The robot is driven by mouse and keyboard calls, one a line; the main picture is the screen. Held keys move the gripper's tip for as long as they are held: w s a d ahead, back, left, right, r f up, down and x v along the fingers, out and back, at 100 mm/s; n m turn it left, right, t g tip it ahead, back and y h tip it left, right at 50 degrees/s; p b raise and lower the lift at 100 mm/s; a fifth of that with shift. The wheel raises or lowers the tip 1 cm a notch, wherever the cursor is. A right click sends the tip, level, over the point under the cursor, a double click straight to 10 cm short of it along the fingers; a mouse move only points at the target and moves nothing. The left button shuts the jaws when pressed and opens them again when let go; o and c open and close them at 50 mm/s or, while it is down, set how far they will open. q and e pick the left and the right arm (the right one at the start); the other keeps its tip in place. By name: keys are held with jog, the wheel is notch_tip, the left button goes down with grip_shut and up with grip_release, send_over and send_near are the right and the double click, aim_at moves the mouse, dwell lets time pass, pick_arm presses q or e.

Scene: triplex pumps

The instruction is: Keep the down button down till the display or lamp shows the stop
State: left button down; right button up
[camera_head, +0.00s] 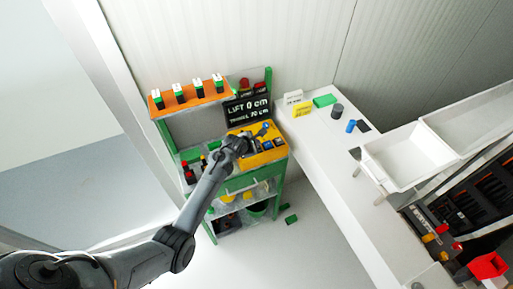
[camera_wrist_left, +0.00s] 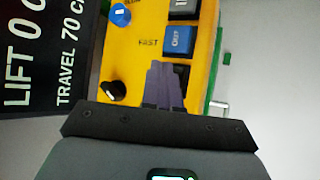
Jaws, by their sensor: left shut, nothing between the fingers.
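The yellow control panel (camera_head: 266,156) sits on the green workbench; it fills the middle of the left wrist view (camera_wrist_left: 140,45). The black display (camera_head: 246,107) behind it reads "LIFT 0 cm" and "TRAVEL 70 cm"; part of it shows in the left wrist view (camera_wrist_left: 38,55). My left gripper (camera_head: 245,138) is shut and empty, its fingertips (camera_wrist_left: 167,68) at the panel over a dark button they mostly hide. Whether they touch or press it, I cannot tell. The down button's label is not readable. My right gripper is not in view.
A blue button (camera_wrist_left: 179,40) lies just beyond my fingertips. A blue knob (camera_wrist_left: 120,15) and a black knob (camera_wrist_left: 113,90) are left of them. An orange shelf (camera_head: 190,97) holds several green-and-white items. A white counter (camera_head: 330,165) with small blocks stands to the right.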

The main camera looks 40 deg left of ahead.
pick_arm(q)
jog(key=shift+f, duration=0.85)
dwell(2.1)
dwell(1.5)
jog(key=shift+r+p, duration=1)
notch_tip(320, 180, up, 5)
jog(key=p, duration=0.5)
